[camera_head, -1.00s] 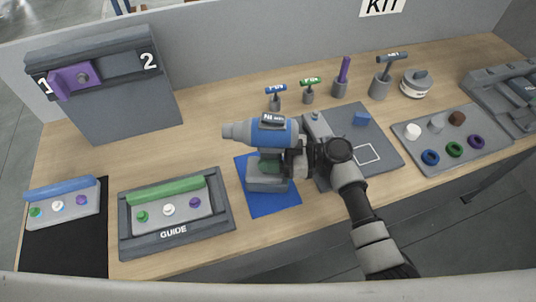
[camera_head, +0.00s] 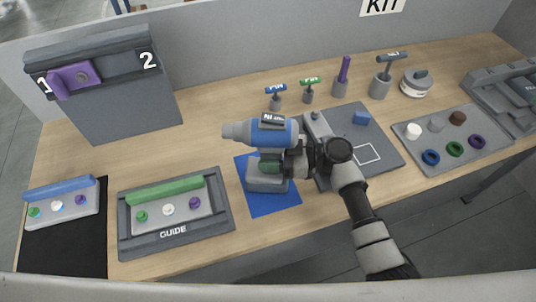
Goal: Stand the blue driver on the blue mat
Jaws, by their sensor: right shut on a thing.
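The blue driver (camera_head: 266,131) stands upright over the blue mat (camera_head: 273,204), its grey nose pointing left and its wide grey base low over the mat. Whether the base touches the mat I cannot tell for sure. My right gripper (camera_head: 291,163) is shut on the driver's handle from the right side. The gripper and the driver's body hide part of the handle. The mat's front part and left edge show bare. My left gripper is not in view.
A grey plate (camera_head: 391,150) with a blue block lies right of the driver. The GUIDE tray (camera_head: 173,235) stands to the left. Small tools in holders (camera_head: 307,96) stand behind. A tray of rings (camera_head: 443,166) is further right.

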